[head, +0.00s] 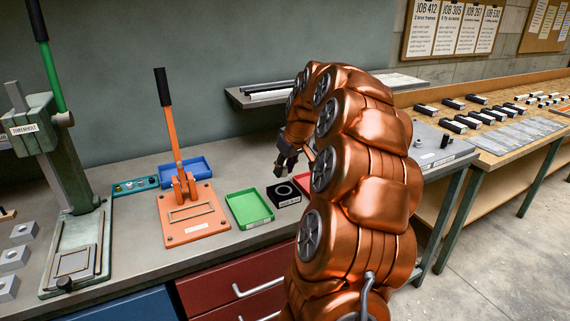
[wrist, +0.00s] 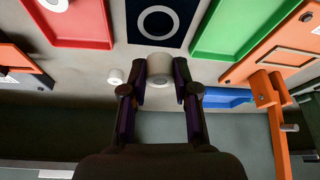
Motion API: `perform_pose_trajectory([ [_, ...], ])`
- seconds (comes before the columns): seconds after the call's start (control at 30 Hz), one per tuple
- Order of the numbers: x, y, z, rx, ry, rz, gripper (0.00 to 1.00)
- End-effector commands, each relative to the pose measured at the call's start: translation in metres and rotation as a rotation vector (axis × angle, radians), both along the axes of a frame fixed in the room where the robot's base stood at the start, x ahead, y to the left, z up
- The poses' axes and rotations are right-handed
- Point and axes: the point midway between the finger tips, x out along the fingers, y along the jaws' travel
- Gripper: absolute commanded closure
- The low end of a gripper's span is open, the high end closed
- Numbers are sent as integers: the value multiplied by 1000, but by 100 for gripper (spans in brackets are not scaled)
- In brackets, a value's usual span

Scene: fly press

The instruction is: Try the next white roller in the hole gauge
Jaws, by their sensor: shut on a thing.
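My gripper (wrist: 160,88) is shut on a white roller (wrist: 159,64), held between its two fingertips. In the head view my gripper (head: 286,166) hangs above the bench, behind the hole gauge, and the roller cannot be made out there. The hole gauge (head: 271,195) is a black block with a pale ring around its hole. It also shows in the wrist view (wrist: 135,32), just beyond the held roller, which looks apart from the ring. Another small white roller (wrist: 115,76) is on the bench beside my gripper in the wrist view.
A green tray (head: 249,209) and a red tray (wrist: 85,28) flank the gauge. The red tray holds a white piece (wrist: 55,4) and is mostly hidden by my arm in the head view. An orange lever press (head: 194,217) and a blue tray (head: 187,170) stand left.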

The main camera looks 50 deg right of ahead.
Motion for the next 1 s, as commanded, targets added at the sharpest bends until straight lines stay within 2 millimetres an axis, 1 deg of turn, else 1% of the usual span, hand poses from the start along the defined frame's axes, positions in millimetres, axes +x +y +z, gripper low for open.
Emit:
perform_pose_trajectory([
  [0.33,-1,-1,-31,1,1,-2,91],
  [0.5,-2,-2,-42,-1,0,-4,91],
  [0.63,-1,-2,-45,-1,-1,-5,91],
  [1.0,-2,-2,-45,0,-1,-4,91],
])
